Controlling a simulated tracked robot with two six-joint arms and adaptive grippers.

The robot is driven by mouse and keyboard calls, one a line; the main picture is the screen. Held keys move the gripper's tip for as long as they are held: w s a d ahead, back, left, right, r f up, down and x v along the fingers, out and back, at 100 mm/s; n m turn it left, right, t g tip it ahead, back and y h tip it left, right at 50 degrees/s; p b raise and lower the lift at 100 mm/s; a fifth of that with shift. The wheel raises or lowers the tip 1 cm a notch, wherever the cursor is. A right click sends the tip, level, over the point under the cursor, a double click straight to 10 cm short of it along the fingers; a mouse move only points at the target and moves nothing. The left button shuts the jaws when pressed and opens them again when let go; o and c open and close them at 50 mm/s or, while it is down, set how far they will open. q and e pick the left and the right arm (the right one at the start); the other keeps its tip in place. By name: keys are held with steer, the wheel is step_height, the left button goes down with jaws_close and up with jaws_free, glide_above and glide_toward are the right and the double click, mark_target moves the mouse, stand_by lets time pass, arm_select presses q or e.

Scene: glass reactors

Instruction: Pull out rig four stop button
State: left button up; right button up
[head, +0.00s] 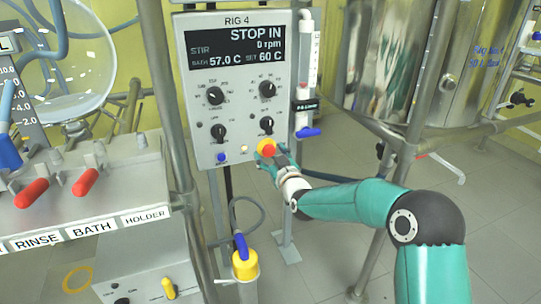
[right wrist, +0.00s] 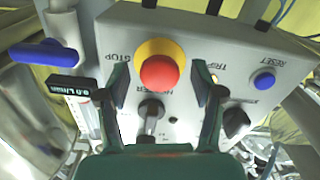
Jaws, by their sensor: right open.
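The rig four control box (head: 241,120) faces me in the head view, and its screen (head: 236,45) reads STOP IN and 0 rpm. The stop button (head: 266,147) is a red mushroom cap on a yellow collar at the box's lower right. The right wrist view shows the red cap (right wrist: 159,72) large, near the centre. My right gripper (head: 268,159) is at the button from the right and below. In the wrist view its open fingers (right wrist: 159,82) stand on both sides of the cap, with gaps to it. My left gripper is not in view.
Black knobs (head: 267,125) sit just above the button, and a blue reset button (right wrist: 264,80) is on the same panel. A flow tube with a blue valve handle (head: 308,132) stands right of the box. A metal frame post (head: 170,100) runs at its left.

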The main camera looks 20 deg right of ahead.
steer(key=shift+w, duration=0.15)
jaws_close()
steer(key=shift+s+f+b, duration=0.15)
steer(key=shift+s+b, duration=0.35)
steer(key=shift+b, duration=0.3)
jaws_free()
steer(key=shift+s, duration=0.1)
